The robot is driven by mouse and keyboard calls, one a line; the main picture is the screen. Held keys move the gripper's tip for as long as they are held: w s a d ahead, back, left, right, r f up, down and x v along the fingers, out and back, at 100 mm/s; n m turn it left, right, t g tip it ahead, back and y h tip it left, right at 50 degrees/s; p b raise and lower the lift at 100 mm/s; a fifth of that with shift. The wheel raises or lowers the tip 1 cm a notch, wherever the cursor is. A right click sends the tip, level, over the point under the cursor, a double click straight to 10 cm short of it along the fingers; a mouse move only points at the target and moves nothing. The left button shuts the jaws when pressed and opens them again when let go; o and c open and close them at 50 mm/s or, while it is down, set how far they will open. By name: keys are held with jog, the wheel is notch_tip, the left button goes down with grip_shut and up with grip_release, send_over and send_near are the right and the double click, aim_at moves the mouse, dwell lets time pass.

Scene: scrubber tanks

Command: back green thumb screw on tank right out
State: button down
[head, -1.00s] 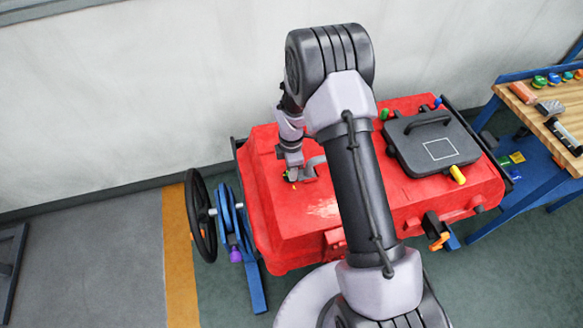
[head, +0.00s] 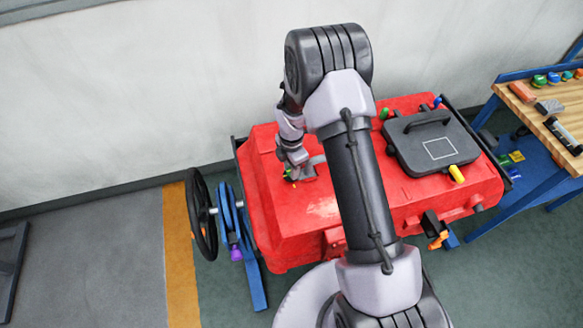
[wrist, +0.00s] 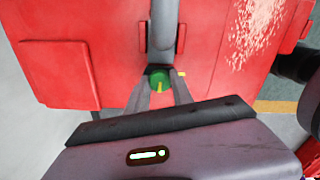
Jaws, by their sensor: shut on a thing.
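The red tank (head: 283,240) stands against the wall. My gripper (wrist: 159,82) is over the left part of its top, with its fingers shut around a green thumb screw (wrist: 160,77). A yellow mark shows on the screw's face in the wrist view. In the head view my gripper (head: 295,174) covers most of the screw, and only a little green shows beside the fingertips. Whether the screw still sits in its thread cannot be told. Another green knob (head: 384,114) shows by the black lid, at the back.
A grey curved pipe (wrist: 163,30) rises from the tank right beside the fingers. A black lid with a handle (head: 432,145) and a yellow knob (head: 457,174) lie to the right. A black handwheel (head: 202,216) is at left, a workbench (head: 545,115) at right.

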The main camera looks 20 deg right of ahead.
jog(key=shift+s+f, duration=0.15)
jog(key=shift+s, duration=0.05)
jog(key=c, duration=1.1)
grip_release()
jog(key=shift+w, duration=0.1)
jog(key=shift+r, duration=0.2)
notch_tip(320, 180, up, 17)
jog(key=p, duration=0.3)
jog(key=shift+p, duration=0.35)
jog(key=shift+r, duration=0.1)
